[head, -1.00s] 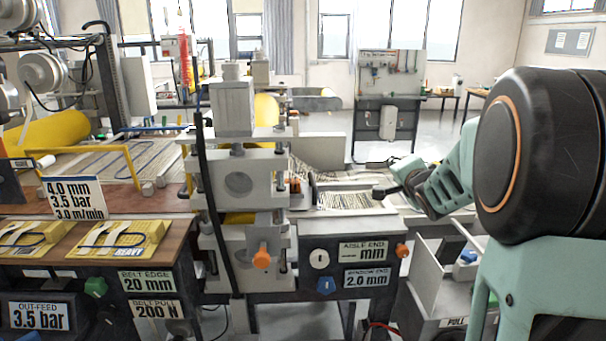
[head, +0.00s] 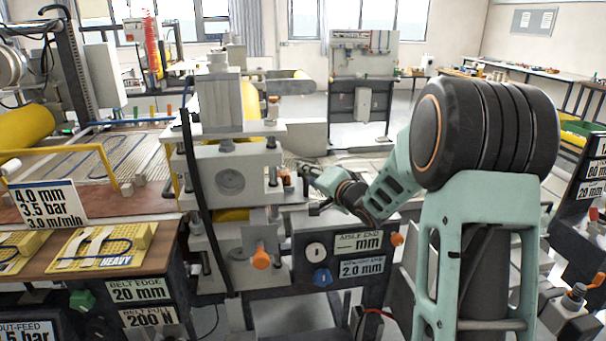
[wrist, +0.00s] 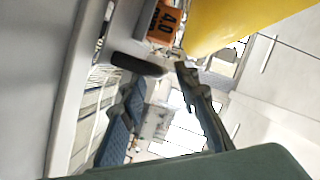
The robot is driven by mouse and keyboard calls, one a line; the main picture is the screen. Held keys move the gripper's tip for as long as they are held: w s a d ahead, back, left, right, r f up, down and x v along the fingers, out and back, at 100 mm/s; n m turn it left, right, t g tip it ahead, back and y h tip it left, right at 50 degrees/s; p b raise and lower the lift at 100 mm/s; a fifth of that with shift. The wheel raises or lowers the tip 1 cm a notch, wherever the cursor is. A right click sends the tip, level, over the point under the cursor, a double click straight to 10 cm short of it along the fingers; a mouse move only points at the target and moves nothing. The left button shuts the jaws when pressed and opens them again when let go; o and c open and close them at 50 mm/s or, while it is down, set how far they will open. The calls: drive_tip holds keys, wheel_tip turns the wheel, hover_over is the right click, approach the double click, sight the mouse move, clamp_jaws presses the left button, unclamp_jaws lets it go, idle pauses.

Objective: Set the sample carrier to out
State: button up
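My gripper (head: 316,190) reaches in beside the right side of the grey roller press (head: 232,180). In the wrist view its two fingers (wrist: 162,112) are apart with nothing between them. A black rounded bar or handle (wrist: 137,64) lies just beyond the fingertips, apart from them as far as I can tell. A pale framed strip with mesh-like texture (wrist: 92,118) runs along the left of the wrist view; it may be the sample carrier, but I cannot be sure. In the head view my arm and gripper hide most of the tray area there.
An orange tag reading 4.0 (wrist: 165,20) and a yellow roller (wrist: 230,22) are close above the fingers. A yellow sample board (head: 100,250) lies on the left bench.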

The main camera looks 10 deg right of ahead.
drive_tip(key=shift+x, duration=2.05)
drive_tip(key=shift+c, duration=0.3)
clamp_jaws()
